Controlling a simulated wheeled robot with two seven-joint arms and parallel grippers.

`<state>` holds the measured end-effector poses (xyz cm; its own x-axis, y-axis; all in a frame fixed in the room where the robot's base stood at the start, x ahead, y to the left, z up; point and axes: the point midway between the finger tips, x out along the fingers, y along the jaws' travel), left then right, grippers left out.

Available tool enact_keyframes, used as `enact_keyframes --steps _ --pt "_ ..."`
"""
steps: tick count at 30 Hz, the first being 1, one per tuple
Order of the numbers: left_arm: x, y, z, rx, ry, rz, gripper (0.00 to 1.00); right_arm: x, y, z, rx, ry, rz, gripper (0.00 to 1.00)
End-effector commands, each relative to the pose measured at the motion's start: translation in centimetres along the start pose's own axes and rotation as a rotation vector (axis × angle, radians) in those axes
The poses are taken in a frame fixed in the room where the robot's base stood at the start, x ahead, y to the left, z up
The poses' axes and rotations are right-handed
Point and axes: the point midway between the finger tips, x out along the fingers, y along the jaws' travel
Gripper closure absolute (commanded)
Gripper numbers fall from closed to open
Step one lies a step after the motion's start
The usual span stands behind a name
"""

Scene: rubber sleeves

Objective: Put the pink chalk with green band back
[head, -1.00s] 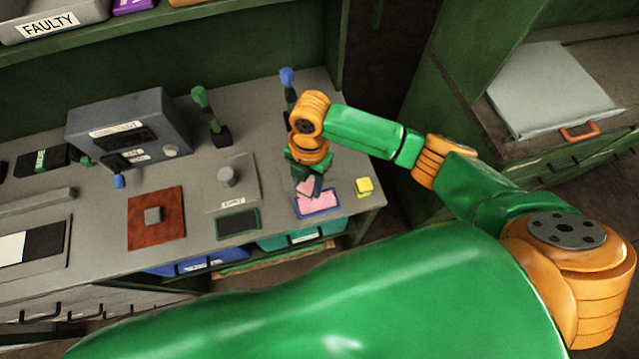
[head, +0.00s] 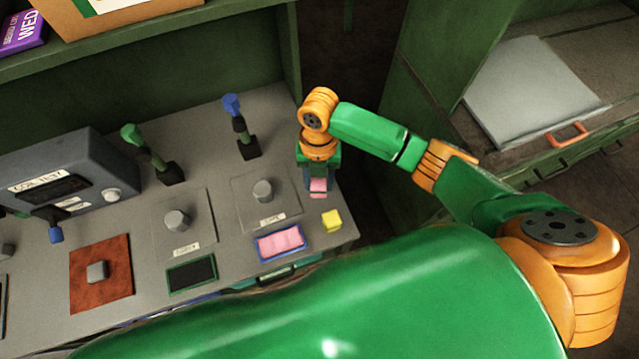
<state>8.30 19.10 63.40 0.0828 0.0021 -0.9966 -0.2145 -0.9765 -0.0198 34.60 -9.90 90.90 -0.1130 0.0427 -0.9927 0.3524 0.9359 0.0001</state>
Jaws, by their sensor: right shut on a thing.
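My right gripper (head: 318,184) is shut on a small pink piece (head: 318,187), which I take to be the pink chalk. Its lower end shows below the jaws, and no green band can be made out on it. The gripper hangs near the right end of the bench, behind the yellow block. A blue-rimmed pad or shallow tray (head: 258,248) with a pink surface lies at the bench's front edge, left of and in front of the gripper. My left gripper is not in view.
A yellow block (head: 332,220) sits right of the blue-rimmed pad. A grey knob on a plate (head: 263,190) and a blue-topped lever (head: 240,125) stand left of the gripper. A green-rimmed black panel (head: 191,274) and a red mat (head: 85,295) lie further left.

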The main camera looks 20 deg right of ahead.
Motion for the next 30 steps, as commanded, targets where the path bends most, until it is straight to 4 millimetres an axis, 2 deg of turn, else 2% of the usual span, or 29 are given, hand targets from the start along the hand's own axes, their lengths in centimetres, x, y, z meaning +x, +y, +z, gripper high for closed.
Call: enact_keyframes --steps 3,7,18,19,21,22,30 --pt "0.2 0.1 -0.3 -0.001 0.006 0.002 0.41 1.6 -0.1 1.0 0.001 0.002 -0.003 1.0" --pt "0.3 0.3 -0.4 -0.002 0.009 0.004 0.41 3.7 -0.1 1.2 -0.001 0.0 -0.002 1.0" --pt "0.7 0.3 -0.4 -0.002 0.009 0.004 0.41 4.3 -0.1 1.3 -0.002 -0.002 -0.001 1.0" --pt "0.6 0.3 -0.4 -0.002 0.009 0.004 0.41 4.2 -0.1 1.3 -0.002 -0.002 -0.001 0.47" --pt "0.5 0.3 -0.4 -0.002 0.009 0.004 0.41 4.2 -0.1 1.3 -0.001 -0.002 -0.001 0.29" --pt "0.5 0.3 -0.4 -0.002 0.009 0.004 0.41 4.2 -0.1 1.3 -0.001 -0.002 -0.001 0.26" --pt "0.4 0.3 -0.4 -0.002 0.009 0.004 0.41 4.0 -0.1 1.2 -0.001 -0.002 -0.001 0.26"
